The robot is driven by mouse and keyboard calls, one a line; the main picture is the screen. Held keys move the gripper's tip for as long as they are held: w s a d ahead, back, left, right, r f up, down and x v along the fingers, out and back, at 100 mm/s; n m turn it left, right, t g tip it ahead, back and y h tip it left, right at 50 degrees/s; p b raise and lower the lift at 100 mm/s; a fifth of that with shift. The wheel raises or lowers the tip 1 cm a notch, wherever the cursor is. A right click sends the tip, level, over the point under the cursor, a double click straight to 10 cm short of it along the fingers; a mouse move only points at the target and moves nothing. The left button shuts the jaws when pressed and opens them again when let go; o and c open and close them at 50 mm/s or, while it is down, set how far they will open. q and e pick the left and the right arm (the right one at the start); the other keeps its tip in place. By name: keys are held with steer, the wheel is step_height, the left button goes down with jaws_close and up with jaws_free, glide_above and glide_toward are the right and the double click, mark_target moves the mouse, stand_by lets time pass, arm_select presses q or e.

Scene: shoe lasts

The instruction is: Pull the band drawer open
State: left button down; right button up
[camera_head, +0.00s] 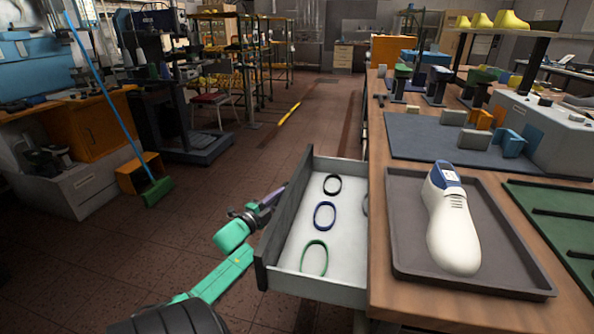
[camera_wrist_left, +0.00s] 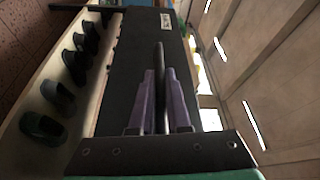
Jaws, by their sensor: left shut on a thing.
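The band drawer (camera_head: 288,212) is pulled out from the left side of the wooden bench, its inside showing. In it are a black band (camera_head: 332,176), a blue band (camera_head: 324,204) and a green band (camera_head: 314,241), with part of another at the right wall. My left gripper (camera_head: 274,197) is at the outer face of the drawer front. In the left wrist view its purple fingers (camera_wrist_left: 161,90) are shut on the dark bar handle (camera_wrist_left: 160,58), against the drawer's dark front (camera_wrist_left: 112,70). My right gripper is not in view.
On the bench, a grey tray (camera_head: 402,250) holds a white shoe last (camera_head: 453,235) with a blue top. A blue-grey mat (camera_head: 410,135) with blocks lies behind. The tiled floor left of the drawer is clear; a broom (camera_head: 157,190) stands farther left.

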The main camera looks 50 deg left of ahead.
arm_select(q)
steer(key=shift+s+a+f+b, duration=0.1)
steer(key=shift+s+a+b, duration=0.1)
steer(key=shift+s+a, duration=0.8)
steer(key=shift+s+a+b, duration=0.15)
steer(key=shift+s+a, duration=0.5)
steer(key=shift+a, duration=0.5)
steer(key=c, duration=0.9)
jaws_free()
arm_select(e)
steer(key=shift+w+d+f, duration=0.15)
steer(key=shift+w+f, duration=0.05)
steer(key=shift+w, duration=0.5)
arm_select(q)
steer(key=p+v, duration=0.2)
steer(key=v, duration=1.2)
steer(key=shift+s+d, duration=0.1)
steer(key=shift+s, duration=0.2)
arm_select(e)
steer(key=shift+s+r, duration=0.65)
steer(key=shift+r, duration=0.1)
